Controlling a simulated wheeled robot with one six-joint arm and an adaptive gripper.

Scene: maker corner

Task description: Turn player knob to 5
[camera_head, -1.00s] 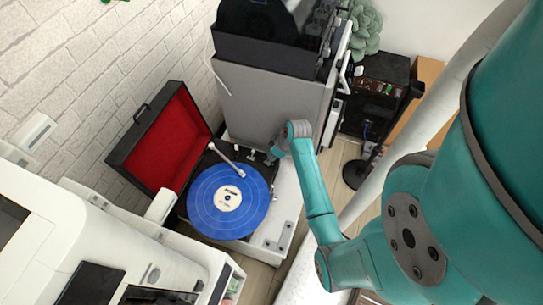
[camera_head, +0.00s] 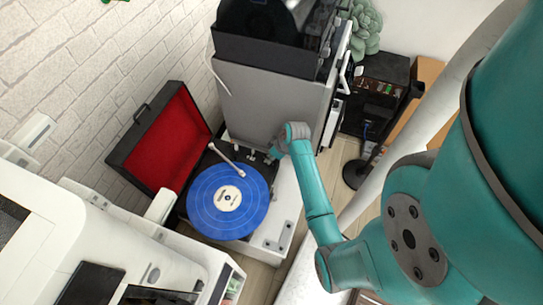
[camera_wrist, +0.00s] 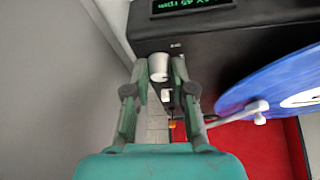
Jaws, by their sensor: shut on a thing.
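The record player (camera_head: 180,213) stands open, with a blue disc (camera_head: 228,203) on it and a red-lined lid. In the wrist view, its pale grey knob (camera_wrist: 158,68) sticks out from the dark body (camera_wrist: 230,30). My gripper (camera_wrist: 158,80) is shut on this knob, one finger on each side. In the head view, my gripper (camera_head: 273,155) is at the player's back right corner, and the knob cannot be made out there. A small display with green characters (camera_wrist: 190,6) shows at the top of the wrist view; I cannot read its setting. No number marks show around the knob.
The tonearm (camera_head: 227,159) lies close to my gripper, beside the disc. A grey cabinet (camera_head: 270,105) rises right behind the player. A white machine (camera_head: 60,235) stands at the front left. A dark amplifier-like box (camera_head: 378,95) is at the back right.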

